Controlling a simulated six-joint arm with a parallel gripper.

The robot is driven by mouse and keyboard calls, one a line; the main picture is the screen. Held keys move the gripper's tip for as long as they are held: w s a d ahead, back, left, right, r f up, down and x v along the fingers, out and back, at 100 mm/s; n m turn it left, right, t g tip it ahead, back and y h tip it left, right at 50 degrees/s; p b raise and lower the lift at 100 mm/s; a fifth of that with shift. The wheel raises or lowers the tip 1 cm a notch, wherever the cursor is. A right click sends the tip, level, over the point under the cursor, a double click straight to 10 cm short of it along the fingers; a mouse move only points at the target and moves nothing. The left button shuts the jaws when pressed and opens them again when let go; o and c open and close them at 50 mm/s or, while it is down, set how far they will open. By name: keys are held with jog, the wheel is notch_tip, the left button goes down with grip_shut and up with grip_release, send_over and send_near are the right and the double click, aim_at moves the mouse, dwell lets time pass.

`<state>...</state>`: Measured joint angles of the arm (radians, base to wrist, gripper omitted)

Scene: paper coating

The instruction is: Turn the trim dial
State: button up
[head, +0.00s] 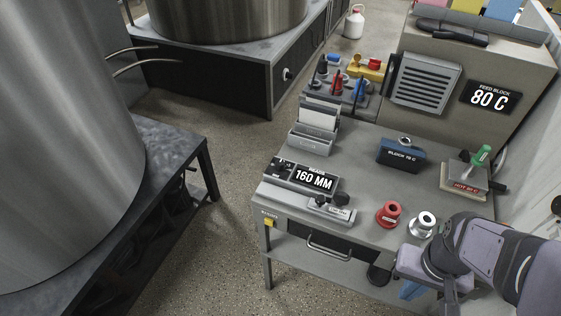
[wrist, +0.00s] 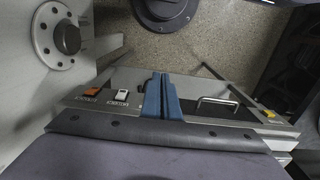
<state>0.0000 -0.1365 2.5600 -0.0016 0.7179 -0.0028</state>
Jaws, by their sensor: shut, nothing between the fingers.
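No part in view is readably marked as the trim dial. In the wrist view a dark round knob (wrist: 66,39) stands on a pale disc ringed with small holes, on a grey panel at upper left. My gripper (wrist: 160,80) has its blue fingers pressed together with nothing between them, well to the right of that knob and apart from it. In the head view my gripper (head: 412,290) hangs at the bench's front right corner, partly hidden by my arm. Dark knobs (head: 341,199) sit on a small grey unit near the bench's front edge.
The bench (head: 355,150) carries a 160 MM display (head: 313,180), a red flanged piece (head: 388,213), a silver one (head: 424,224) and a blue block (head: 401,154). The wrist view shows an orange switch (wrist: 91,91), a white switch (wrist: 122,96) and a drawer handle (wrist: 217,100).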

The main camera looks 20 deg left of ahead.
jog(key=o, duration=0.5)
jog(key=shift+w, duration=0.1)
jog(key=o, duration=0.3)
jog(key=shift+n+t, duration=0.5)
jog(key=shift+n, duration=0.4)
jog(key=w+a+r, duration=0.1)
jog(key=w, duration=0.1)
jog(key=w+a+r+p, duration=0.1)
jog(key=w+a, duration=0.1)
jog(key=w, duration=0.1)
jog(key=w+a+r, duration=0.1)
jog(key=w+a, duration=0.1)
jog(key=w, duration=0.1)
jog(key=shift+w+a+p, duration=0.15)
jog(key=shift+w+p, duration=0.1)
jog(key=shift+p, duration=0.05)
jog(key=n+t+y+p, duration=0.2)
jog(key=n+t+p, duration=0.1)
jog(key=n+p, duration=0.15)
send_near(280, 163)
jog(key=f, duration=0.1)
jog(key=shift+w+p+x, duration=0.2)
jog(key=shift+p+x, duration=0.8)
jog(key=shift+x, duration=2.9)
jog(key=shift+a+r+y, duration=0.1)
jog(key=shift+y, duration=0.2)
grip_shut()
